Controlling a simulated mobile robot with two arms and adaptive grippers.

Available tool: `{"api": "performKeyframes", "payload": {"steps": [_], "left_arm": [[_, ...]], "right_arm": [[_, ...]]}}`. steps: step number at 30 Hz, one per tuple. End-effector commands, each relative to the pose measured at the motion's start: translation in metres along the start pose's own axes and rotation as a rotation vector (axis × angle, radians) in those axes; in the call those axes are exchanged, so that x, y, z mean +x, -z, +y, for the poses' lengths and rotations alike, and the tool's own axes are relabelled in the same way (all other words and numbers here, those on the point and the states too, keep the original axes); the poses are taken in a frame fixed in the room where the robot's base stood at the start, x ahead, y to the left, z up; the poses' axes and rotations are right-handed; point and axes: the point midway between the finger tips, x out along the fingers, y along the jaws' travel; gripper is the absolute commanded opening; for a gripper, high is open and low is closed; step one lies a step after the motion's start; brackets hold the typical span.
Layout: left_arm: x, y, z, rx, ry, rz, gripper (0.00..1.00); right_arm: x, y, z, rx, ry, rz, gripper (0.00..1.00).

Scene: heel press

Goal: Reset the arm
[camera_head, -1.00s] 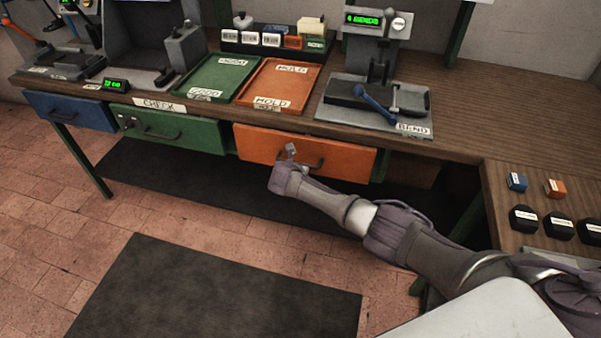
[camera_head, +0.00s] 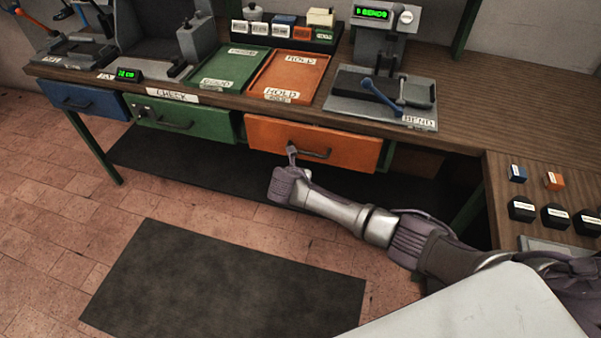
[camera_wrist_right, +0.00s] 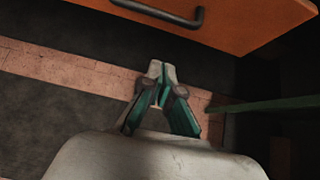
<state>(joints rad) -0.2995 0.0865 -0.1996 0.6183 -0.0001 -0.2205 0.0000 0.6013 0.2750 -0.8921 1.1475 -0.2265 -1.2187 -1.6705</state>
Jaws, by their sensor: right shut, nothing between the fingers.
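My right arm (camera_head: 350,212) reaches in from the lower right of the head view. Its gripper (camera_head: 291,152) is in front of the orange drawer (camera_head: 352,150), near the left end of the drawer's dark handle (camera_head: 305,153). In the right wrist view the gripper (camera_wrist_right: 157,72) has its fingertips together, with nothing between them. There the handle (camera_wrist_right: 160,12) lies above the fingertips, with a visible gap, so the gripper is apart from it. My left gripper does not show in either view.
The wooden bench (camera_head: 460,112) runs along the back, with a green tray (camera_head: 232,68), an orange tray (camera_head: 290,75) and the bend press (camera_head: 385,95). A side table (camera_head: 500,215) at the right holds small blocks. Open floor with a dark mat (camera_head: 225,285) lies in front.

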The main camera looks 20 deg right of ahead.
Motion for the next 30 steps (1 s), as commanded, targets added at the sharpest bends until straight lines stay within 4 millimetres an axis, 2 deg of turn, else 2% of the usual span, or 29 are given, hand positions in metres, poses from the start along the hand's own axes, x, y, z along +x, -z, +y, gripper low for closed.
{"api": "performKeyframes", "payload": {"steps": [3,7,14,17,20,25,30], "left_arm": [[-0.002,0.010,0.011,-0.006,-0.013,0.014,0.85],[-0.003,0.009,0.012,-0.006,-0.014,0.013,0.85],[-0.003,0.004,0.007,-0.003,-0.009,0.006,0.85],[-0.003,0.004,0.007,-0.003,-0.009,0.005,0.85],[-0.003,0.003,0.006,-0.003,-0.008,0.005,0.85],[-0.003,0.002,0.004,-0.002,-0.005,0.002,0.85],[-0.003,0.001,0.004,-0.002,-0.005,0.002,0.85]], "right_arm": [[-0.017,0.001,0.000,-0.001,-0.002,0.001,0.00],[-0.027,0.001,0.000,-0.001,-0.001,0.001,0.00],[-0.029,0.003,0.000,0.004,0.000,0.005,0.00],[-0.021,0.022,-0.006,0.059,0.001,0.041,0.00],[-0.004,0.067,-0.020,0.205,0.003,0.126,0.00],[0.023,0.182,-0.066,0.611,0.066,0.324,0.00],[0.026,0.299,-0.126,1.039,0.209,0.475,0.00]]}}
